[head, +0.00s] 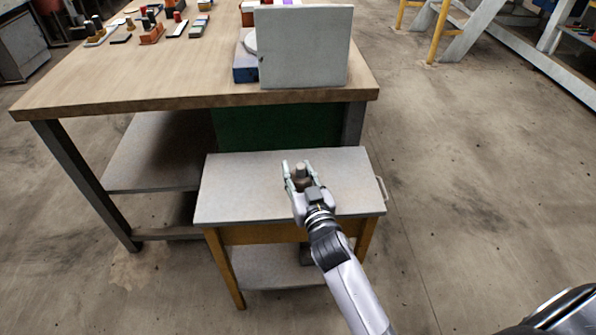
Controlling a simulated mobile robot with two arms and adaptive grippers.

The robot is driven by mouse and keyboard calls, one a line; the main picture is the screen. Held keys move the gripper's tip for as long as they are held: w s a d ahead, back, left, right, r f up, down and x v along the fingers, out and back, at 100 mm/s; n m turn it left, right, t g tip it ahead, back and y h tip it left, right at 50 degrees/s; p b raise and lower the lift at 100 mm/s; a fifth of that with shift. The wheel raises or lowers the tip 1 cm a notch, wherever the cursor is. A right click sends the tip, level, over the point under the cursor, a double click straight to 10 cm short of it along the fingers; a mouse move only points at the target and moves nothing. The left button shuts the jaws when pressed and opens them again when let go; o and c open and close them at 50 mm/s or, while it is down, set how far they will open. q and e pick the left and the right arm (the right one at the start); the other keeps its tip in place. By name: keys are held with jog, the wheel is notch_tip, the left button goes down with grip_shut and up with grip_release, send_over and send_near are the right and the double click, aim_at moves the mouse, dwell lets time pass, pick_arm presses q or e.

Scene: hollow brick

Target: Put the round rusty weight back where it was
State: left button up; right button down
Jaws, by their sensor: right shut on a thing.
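My right gripper (299,170) is over the small grey-topped side table (240,190), near the middle of its top. Its fingers are shut on a small, brown, round-looking thing with a grey knob on top, which fits the rusty weight (301,182). The gripper hides much of it. I cannot tell whether the weight touches the tabletop or hangs just above it. My left gripper is not in view.
A large wooden workbench (180,88) stands behind the side table. An upright pale grey panel (304,48) near its right end hides part of a blue item (245,68). Several small items stand at the bench's back left. Concrete floor lies open on the right.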

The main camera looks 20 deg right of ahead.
jog(key=shift+r, duration=0.2)
jog(key=c, duration=1.5)
grip_release()
jog(key=shift+f, duration=0.25)
jog(key=o, duration=0.4)
jog(key=shift+r, duration=0.15)
